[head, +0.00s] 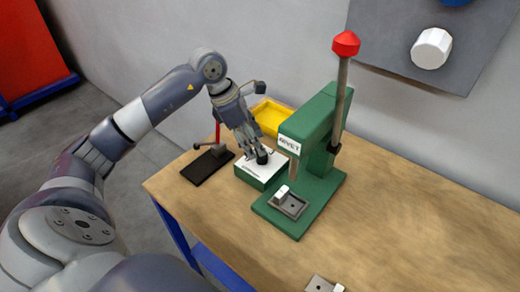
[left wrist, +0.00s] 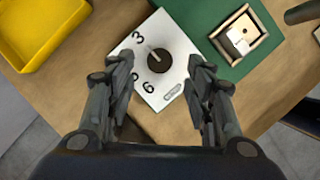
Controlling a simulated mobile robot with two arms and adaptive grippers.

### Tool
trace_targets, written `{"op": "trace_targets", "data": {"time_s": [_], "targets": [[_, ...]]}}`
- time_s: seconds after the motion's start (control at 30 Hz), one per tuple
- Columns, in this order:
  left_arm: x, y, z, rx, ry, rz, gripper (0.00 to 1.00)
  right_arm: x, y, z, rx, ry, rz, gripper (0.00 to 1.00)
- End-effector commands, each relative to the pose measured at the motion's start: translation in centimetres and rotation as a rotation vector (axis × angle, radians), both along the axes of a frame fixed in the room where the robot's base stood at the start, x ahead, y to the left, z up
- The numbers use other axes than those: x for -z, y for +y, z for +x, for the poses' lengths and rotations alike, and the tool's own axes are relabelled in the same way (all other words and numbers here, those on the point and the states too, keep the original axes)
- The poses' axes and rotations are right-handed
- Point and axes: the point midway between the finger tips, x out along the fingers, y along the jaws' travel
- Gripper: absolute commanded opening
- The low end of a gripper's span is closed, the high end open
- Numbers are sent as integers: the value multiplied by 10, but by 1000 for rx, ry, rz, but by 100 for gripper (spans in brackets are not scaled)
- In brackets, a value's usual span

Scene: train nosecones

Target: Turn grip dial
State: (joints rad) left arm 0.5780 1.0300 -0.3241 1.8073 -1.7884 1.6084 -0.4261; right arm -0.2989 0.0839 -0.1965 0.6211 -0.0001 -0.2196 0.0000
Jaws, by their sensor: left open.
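The grip dial (left wrist: 159,61) is a dark round knob with a pale pointer line, on the white top of a small box (left wrist: 172,88). Numerals including 3 and 6 are printed around it. In the wrist view the pointer aims to the upper left, roughly toward the 3. In the head view the green-sided box (head: 256,182) stands on the bench, its dial (head: 262,157) partly hidden by my fingers. My left gripper (head: 256,153) is open and points down over the box. In the wrist view its fingers lie on either side of the dial, with visible gaps. My right gripper is out of view.
A green rivet press (head: 308,150) with a red-knobbed lever stands close right of the box. A black-based stand (head: 208,166) is to the left, and a yellow bin (head: 270,115) behind. The wooden bench (head: 400,220) is largely clear at right. A grey wall panel (head: 400,30) carries a white knob.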

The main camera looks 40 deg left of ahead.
Motion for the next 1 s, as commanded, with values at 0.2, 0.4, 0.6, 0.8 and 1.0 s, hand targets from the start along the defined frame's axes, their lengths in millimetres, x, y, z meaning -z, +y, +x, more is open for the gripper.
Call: {"op": "trace_targets", "data": {"time_s": [0.2,0.4,0.6,0.8,1.0], "targets": [[31,-11,8,0,2,-3,48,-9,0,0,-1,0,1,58],[43,-14,12,-1,0,-1,48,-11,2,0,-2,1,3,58],[44,-14,12,0,-1,0,48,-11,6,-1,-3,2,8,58],[44,-14,12,0,-1,1,16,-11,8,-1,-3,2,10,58],[44,-14,12,-1,-1,0,4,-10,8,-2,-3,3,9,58]]}}
